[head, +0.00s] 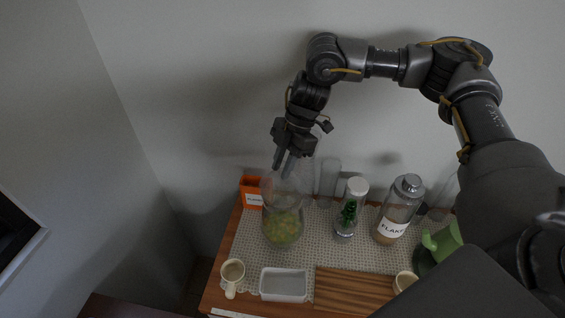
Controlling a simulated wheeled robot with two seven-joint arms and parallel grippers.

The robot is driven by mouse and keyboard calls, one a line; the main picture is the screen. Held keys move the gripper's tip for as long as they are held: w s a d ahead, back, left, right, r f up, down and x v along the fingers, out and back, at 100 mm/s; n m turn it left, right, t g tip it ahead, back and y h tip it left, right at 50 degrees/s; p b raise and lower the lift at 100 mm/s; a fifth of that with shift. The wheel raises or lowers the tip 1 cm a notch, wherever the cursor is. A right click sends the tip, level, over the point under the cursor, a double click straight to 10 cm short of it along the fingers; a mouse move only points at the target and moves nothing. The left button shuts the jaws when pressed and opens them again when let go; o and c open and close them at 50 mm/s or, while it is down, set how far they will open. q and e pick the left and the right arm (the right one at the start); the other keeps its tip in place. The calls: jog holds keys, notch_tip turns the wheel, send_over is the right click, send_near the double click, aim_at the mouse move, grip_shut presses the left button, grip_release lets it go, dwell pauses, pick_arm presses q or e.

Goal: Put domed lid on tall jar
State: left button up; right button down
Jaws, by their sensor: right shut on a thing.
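The tall jar (283,228) is clear glass with yellow-green contents in its lower part. It stands upright at the back left of the table. My right gripper (284,166) points down directly above the jar and is shut on a clear, faint shape, which looks like the domed lid (284,184). The lid is at or just above the jar's mouth. Its edge blends with the jar's glass, so I cannot tell whether they touch. My left gripper is not in view.
An orange box (251,193) stands close behind the jar at the left. A white-capped bottle (349,208) and a flakes jar (397,212) stand to the right, near a green pitcher (444,240). A mug (232,273), white dish (284,284) and striped wooden board (350,288) lie in front.

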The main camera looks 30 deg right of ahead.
jog(key=shift+f+b, duration=0.35)
jog(key=shift+f, duration=0.45)
dwell(0.5)
jog(key=c, duration=1.1)
grip_release()
notch_tip(320, 180, up, 6)
jog(key=p, duration=0.5)
